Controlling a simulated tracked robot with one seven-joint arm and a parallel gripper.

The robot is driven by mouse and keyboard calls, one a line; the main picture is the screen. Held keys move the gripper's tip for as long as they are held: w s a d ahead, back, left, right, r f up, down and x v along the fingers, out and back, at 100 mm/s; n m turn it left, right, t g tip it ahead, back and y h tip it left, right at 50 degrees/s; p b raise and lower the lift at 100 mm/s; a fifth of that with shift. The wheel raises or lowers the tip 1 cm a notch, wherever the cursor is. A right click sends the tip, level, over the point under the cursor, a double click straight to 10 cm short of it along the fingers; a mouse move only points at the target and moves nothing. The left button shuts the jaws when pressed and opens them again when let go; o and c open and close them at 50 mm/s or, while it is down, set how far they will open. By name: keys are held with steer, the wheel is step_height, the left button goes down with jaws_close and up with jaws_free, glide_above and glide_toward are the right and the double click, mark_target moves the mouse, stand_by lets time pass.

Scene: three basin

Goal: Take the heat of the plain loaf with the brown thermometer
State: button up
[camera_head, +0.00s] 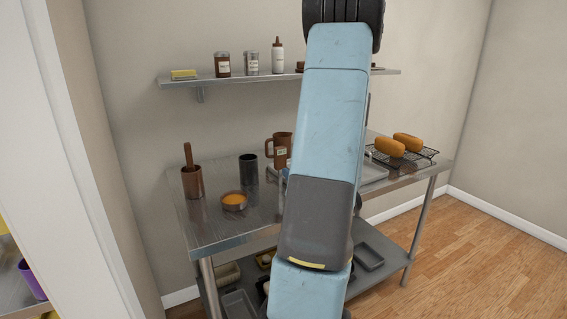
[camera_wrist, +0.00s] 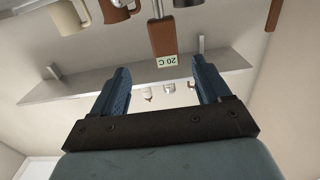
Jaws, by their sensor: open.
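The brown thermometer (camera_wrist: 162,36) shows upside down in the wrist view, with a pale label reading "20 C" at its near end; its other end runs out of the picture. My gripper (camera_wrist: 160,64) is open and empty, its two blue fingers either side of the thermometer in the picture, with depth between them unclear. In the head view my arm hides the gripper and the thermometer. Two golden-brown loaves, a left loaf (camera_head: 389,147) and a right loaf (camera_head: 408,142), lie on a black wire rack (camera_head: 431,153); I cannot tell which is plain.
The metal table (camera_head: 212,232) holds a brown mortar (camera_head: 192,183), orange-filled bowl (camera_head: 234,201), dark cylinder (camera_head: 248,169) and brown jug (camera_head: 279,152). A wall shelf (camera_head: 205,82) above bears jars and a bottle. Mugs, one cream (camera_wrist: 69,18), show in the wrist view.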

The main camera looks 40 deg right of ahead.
mark_target(282, 160)
steer(key=x, duration=0.8)
steer(key=shift+a+x, duration=0.1)
steer(key=shift+x, duration=1.25)
steer(key=shift+a+x, duration=0.15)
steer(key=shift+x, duration=1.15)
steer(key=shift+c, duration=0.4)
steer(key=c, duration=1.1)
